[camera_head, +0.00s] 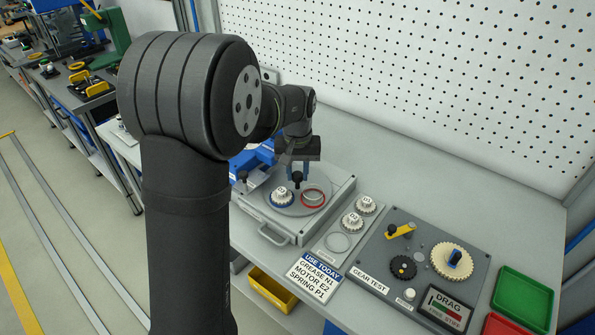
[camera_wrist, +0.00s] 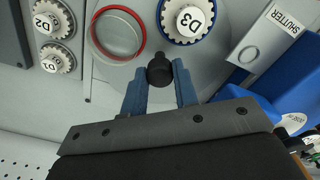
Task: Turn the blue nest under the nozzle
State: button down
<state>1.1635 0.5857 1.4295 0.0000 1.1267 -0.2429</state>
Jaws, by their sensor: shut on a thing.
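A round grey turntable (camera_head: 296,208) sits on a light grey base. In the wrist view the blue nest (camera_wrist: 166,30) is at upper right of the knob and the red one (camera_wrist: 141,22) at upper left. I cannot make out the nozzle; a blue body (camera_wrist: 262,107) stands beside the turntable.
A label reading SHUTTER (camera_wrist: 287,20) is near the blue body. A gear test board (camera_head: 400,300), a sign (camera_head: 314,277) and green (camera_head: 522,297) and red trays lie further right.

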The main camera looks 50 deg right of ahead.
jog(key=shift+m, duration=1.9)
jog(key=shift+r+m, duration=0.1)
jog(key=shift+m, duration=6.2)
jog(key=c, duration=1.1)
grip_release()
